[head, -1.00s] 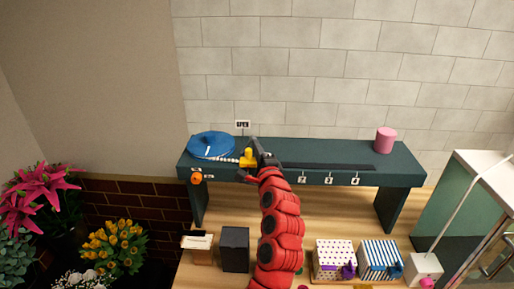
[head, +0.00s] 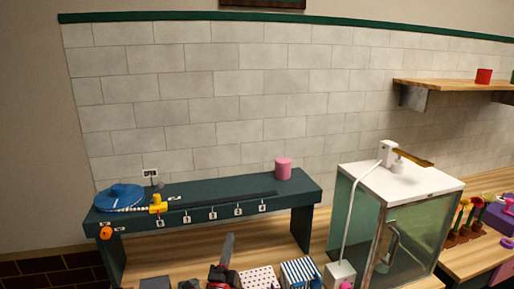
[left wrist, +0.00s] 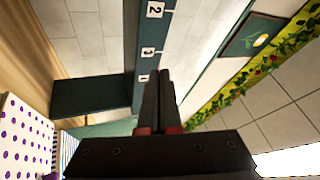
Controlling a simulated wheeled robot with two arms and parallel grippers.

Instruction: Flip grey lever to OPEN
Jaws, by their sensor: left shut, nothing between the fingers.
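A small white sign (head: 150,173) stands at the back left of the dark green raised shelf (head: 235,193). Its lettering is too small to read now. A small grey piece (head: 161,186) shows just below it, beside a yellow part (head: 157,204); it may be the grey lever, but its position is too small to tell. My left gripper (head: 229,246) is shut and empty, pointing up in front of the shelf, apart from the sign and grey piece. Its closed dark fingers (left wrist: 161,98) also show in the left wrist view. My right gripper is not in view.
A blue disc (head: 119,196) lies at the shelf's left end and a pink cylinder (head: 283,169) stands towards its right. Dotted (head: 258,279) and striped (head: 300,274) boxes stand in front. A glass-sided cabinet (head: 425,235) stands at right.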

